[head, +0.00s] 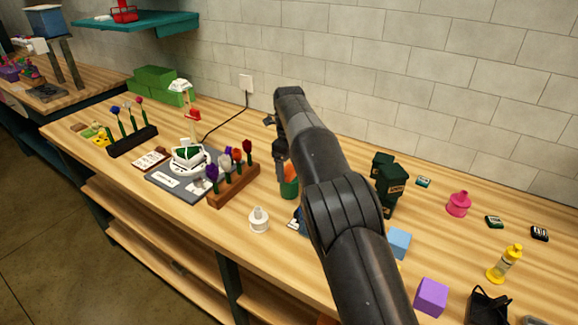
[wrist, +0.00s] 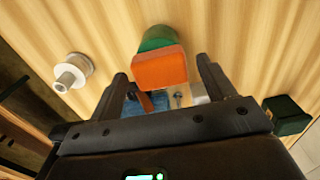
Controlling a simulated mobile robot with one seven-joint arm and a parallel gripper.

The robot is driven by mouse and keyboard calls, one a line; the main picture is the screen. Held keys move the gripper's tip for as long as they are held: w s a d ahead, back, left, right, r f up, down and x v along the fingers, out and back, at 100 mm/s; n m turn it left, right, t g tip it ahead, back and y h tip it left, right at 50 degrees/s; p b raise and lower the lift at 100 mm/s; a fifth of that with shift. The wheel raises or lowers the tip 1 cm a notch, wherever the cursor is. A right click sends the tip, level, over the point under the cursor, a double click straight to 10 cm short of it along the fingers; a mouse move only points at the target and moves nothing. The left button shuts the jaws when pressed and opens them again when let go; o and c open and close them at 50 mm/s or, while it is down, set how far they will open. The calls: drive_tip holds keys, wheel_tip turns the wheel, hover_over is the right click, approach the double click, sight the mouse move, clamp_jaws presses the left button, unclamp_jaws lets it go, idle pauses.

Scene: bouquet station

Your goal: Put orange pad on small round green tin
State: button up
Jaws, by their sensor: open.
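The orange pad (wrist: 160,70) shows in the wrist view as a block between the two fingers of my gripper (wrist: 162,72). The fingers stand apart on either side of it, with a gap visible, so my gripper is open. The small round green tin (wrist: 157,38) shows just beyond the pad, partly hidden by it. In the head view the orange pad (head: 289,172) appears at the top of the green tin (head: 289,188), seemingly resting on it. My gripper (head: 281,150) is over them there, and my arm hides part of this area.
A white bottle-like item (wrist: 72,72) stands left of the tin; it also shows in the head view (head: 259,220). Dark green boxes (head: 390,182) stand to the right. A wooden flower rack (head: 233,190) is at left. A blue item (wrist: 147,103) lies under the gripper.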

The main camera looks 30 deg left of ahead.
sight(289, 169)
drive_tip(key=shift+r, duration=0.1)
drive_tip(key=shift+r, duration=3.8)
